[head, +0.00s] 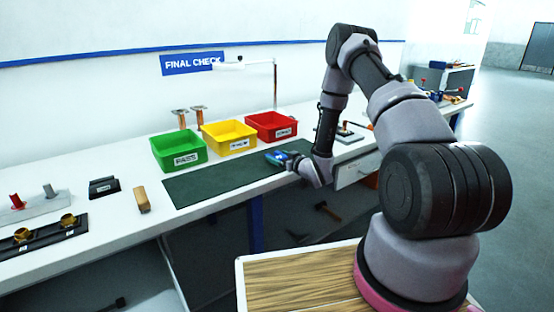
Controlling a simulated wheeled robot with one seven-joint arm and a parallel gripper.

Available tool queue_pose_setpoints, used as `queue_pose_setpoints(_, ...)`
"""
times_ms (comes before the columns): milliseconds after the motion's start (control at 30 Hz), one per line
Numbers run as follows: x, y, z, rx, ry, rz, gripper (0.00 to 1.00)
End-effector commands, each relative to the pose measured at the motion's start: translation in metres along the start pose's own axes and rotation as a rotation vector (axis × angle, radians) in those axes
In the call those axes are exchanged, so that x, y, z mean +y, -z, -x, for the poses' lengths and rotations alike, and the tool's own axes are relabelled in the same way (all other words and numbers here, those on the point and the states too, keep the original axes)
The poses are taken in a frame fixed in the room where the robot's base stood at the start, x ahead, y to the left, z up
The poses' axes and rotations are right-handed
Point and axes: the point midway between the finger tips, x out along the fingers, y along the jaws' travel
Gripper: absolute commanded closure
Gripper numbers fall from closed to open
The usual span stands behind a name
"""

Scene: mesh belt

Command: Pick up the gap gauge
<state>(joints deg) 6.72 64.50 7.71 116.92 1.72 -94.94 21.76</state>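My gripper (288,160) is low over the right part of the dark green mat (215,183), at the end of my bent arm. A small blue item (276,157) shows right at its front. I cannot tell whether the fingers touch or hold it, and the fingertips are too small and partly hidden. I cannot tell for certain which thing is the gap gauge. A grey stand (30,208) at the far left of the bench bears a red-topped and a grey-topped piece.
Green (178,152), yellow (229,137) and red (272,126) bins stand behind the mat. A wooden block (142,199), a black item (104,187) and a black tray with brass parts (45,238) lie left. A thin lamp post (275,85) rises behind the bins.

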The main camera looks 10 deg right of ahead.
Motion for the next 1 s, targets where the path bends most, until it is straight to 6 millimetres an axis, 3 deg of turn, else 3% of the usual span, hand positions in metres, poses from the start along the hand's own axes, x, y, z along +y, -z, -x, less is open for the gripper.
queue_pose_setpoints(33, 0.0, 0.0, 0.0, 0.0, 0.0, 0.0, 0.8)
queue_pose_setpoints(67, 0.0, 0.0, 0.0, 0.0, 0.0, 0.0, 0.88)
queue_pose_setpoints(467, 0.001, 0.013, 0.002, 0.003, -0.001, 0.001, 0.88)
queue_pose_setpoints(800, 0.0, 0.076, 0.011, 0.004, 0.0, 0.002, 0.88)
queue_pose_setpoints(1000, 0.007, 0.094, 0.022, 0.005, -0.042, -0.016, 0.88)
